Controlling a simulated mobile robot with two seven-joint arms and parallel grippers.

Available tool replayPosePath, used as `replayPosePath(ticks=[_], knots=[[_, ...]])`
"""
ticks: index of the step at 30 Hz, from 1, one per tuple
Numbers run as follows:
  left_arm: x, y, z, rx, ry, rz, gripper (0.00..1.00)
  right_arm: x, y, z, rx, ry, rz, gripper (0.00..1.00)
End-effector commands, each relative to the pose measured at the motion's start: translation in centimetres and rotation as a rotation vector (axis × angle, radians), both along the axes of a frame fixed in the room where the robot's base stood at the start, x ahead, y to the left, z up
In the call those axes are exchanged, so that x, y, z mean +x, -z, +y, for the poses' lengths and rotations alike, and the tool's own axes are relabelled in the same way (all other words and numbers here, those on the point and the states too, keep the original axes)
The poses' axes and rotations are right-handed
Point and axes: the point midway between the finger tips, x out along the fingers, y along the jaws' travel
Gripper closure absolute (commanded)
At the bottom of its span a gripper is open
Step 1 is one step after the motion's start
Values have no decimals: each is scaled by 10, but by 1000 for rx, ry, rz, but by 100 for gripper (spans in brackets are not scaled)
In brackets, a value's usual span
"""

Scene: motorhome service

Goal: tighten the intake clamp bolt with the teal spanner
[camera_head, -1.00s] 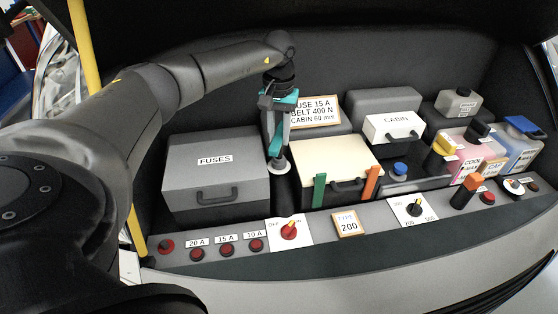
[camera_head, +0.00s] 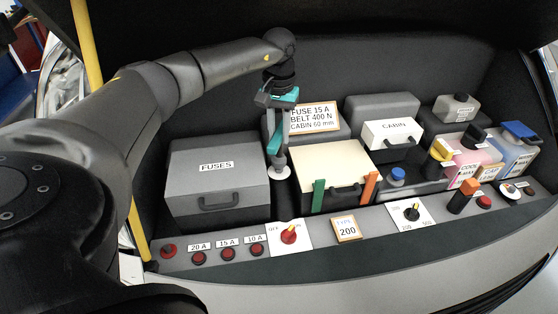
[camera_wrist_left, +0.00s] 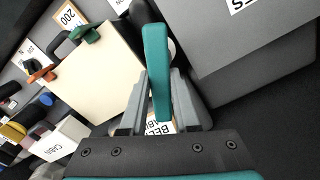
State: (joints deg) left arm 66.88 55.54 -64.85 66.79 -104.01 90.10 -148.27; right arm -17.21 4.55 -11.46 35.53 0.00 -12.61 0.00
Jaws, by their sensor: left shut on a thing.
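The teal spanner (camera_head: 274,143) is held in my left gripper (camera_head: 281,125), between the fuses box and the cream-lidded box. Its lower end is just above or at a pale round part (camera_head: 280,172); I cannot tell whether they touch. The intake clamp bolt cannot be made out clearly at this size. In the left wrist view the spanner (camera_wrist_left: 156,72) stands between the grey fingers, which are shut on it, and covers part of the pale round part behind it. My right gripper is not in view.
The grey fuses box (camera_head: 217,180) stands close on the left. The cream-lidded box (camera_head: 330,163), with green (camera_head: 318,193) and orange (camera_head: 370,187) clips, stands close on the right. A sign (camera_head: 315,118) is behind. A panel (camera_head: 380,228) with knobs and buttons runs along the front.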

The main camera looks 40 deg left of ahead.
Motion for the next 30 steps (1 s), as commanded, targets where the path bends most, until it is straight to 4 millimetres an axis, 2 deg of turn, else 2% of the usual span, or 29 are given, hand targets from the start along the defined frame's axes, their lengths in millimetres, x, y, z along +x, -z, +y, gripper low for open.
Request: replayPosePath(ticks=[5,17,30], knots=[[0,-9,0,0,0,-2,100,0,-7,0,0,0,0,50],[0,-11,0,-1,0,-1,100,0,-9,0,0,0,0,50],[0,-50,0,-1,0,-1,100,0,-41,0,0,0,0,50]])
